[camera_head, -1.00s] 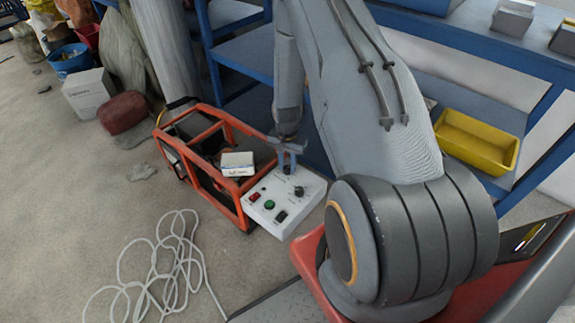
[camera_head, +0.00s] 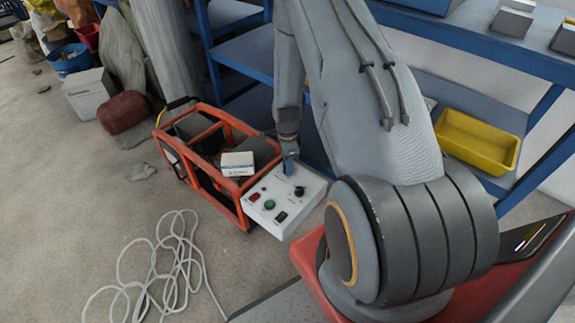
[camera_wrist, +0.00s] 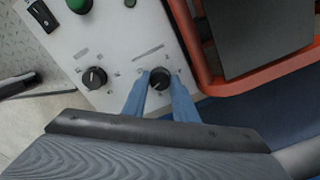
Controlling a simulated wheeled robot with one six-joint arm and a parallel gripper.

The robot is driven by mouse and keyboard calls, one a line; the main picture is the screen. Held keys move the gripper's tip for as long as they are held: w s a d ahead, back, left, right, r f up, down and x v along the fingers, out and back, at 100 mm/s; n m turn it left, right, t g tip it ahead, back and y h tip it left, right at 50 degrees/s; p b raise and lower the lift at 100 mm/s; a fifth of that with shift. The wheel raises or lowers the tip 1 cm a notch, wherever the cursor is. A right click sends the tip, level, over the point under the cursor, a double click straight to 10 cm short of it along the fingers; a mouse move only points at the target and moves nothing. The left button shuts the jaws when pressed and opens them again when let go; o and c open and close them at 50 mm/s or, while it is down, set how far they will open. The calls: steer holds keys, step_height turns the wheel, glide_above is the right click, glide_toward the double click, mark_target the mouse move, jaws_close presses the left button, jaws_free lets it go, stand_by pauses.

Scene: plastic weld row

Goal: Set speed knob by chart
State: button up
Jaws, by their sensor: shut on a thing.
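The white control panel (camera_head: 268,206) sits at the front right of an orange-framed machine. It carries a red switch, a green button, a black rocker switch and two black knobs. In the wrist view, my gripper (camera_wrist: 158,84) reaches down with its blue fingers on either side of one black knob (camera_wrist: 160,76), shut on it. The other black knob (camera_wrist: 95,78) stands free to its left, with its white pointer line visible. The printed marks around both knobs are too small to read. In the head view my gripper (camera_head: 290,166) is at the panel's back edge and hides the held knob. I cannot tell which knob is for speed.
The orange frame (camera_head: 228,190) adjoins the panel, with a small white box (camera_head: 237,164) on it. Blue shelving (camera_head: 245,55) stands behind, with a yellow bin (camera_head: 477,141). A white cable (camera_head: 155,275) lies coiled on the floor at left.

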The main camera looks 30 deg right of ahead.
steer(key=shift+m, duration=1.1)
steer(key=o, duration=1)
steer(key=shift+o, duration=0.2)
steer(key=shift+r, duration=3.95)
